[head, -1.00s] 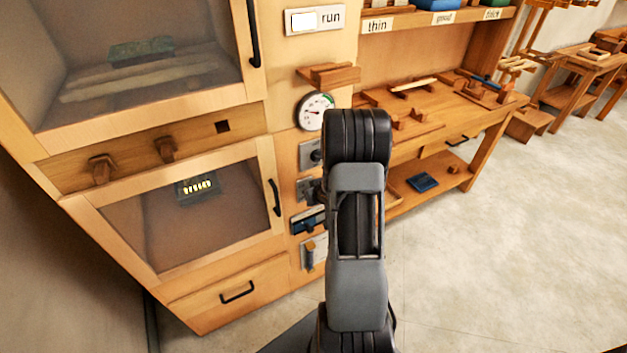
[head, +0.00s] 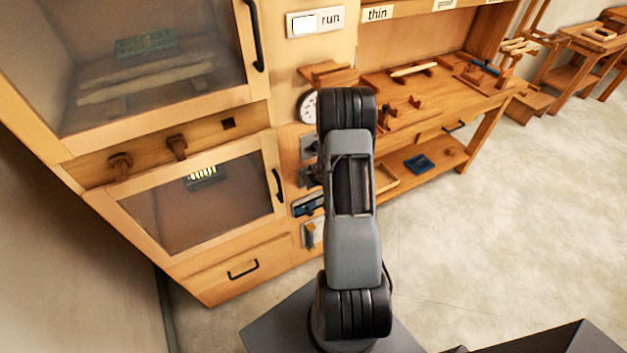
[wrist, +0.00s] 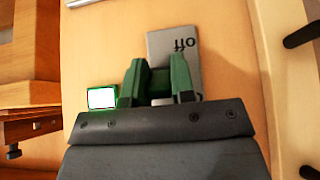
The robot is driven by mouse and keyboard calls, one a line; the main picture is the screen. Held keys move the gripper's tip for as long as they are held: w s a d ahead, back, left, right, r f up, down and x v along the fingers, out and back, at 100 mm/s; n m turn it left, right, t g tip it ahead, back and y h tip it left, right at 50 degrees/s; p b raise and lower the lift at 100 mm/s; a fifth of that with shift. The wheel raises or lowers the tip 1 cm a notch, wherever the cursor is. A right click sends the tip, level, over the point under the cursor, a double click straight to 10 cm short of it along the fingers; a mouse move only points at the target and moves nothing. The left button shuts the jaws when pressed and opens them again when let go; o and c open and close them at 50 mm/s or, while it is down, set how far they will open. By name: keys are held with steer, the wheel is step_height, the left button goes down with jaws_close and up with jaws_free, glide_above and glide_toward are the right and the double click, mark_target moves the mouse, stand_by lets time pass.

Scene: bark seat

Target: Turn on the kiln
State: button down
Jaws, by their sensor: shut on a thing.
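The kiln (head: 185,262) is the wooden cabinet with two glazed doors at left in the head view. A column of small metal control plates (head: 307,147) runs down its right side, partly hidden by my arm. In the wrist view, my gripper (wrist: 158,68) has its green fingers at a grey plate (wrist: 192,62) marked "off", which reads upside down. The fingers are shut on a small part in front of this plate, mostly hidden between them; it looks like a switch lever. A white lamp with a green glowing rim (wrist: 102,97) is beside the fingers.
Black door handles (head: 277,185) stick out left of the controls. A small wooden shelf (head: 328,74) and a workbench (head: 445,105) are to the right.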

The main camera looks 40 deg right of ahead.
steer(key=c, duration=1)
jaws_free()
steer(key=shift+o, duration=0.2)
steer(key=p+v, duration=0.4)
steer(key=v, duration=0.9)
steer(key=shift+s+r, duration=0.2)
steer(key=shift+r, duration=0.15)
steer(key=shift+d, duration=0.1)
steer(key=s+d+r+m+g+h, duration=0.1)
steer(key=s+r+g+h, duration=0.2)
steer(key=s+g, duration=0.3)
steer(key=s+a+r+n+t+y, duration=0.1)
steer(key=s+a+r+t+y, duration=0.1)
steer(key=a+r, duration=0.8)
steer(key=s+a+r+n+t+y, duration=0.1)
steer(key=s+a+r+t+y, duration=0.1)
steer(key=a+r, duration=0.8)
steer(key=s+a, duration=0.1)
steer(key=a, duration=0.2)
steer(key=shift+r, duration=0.25)
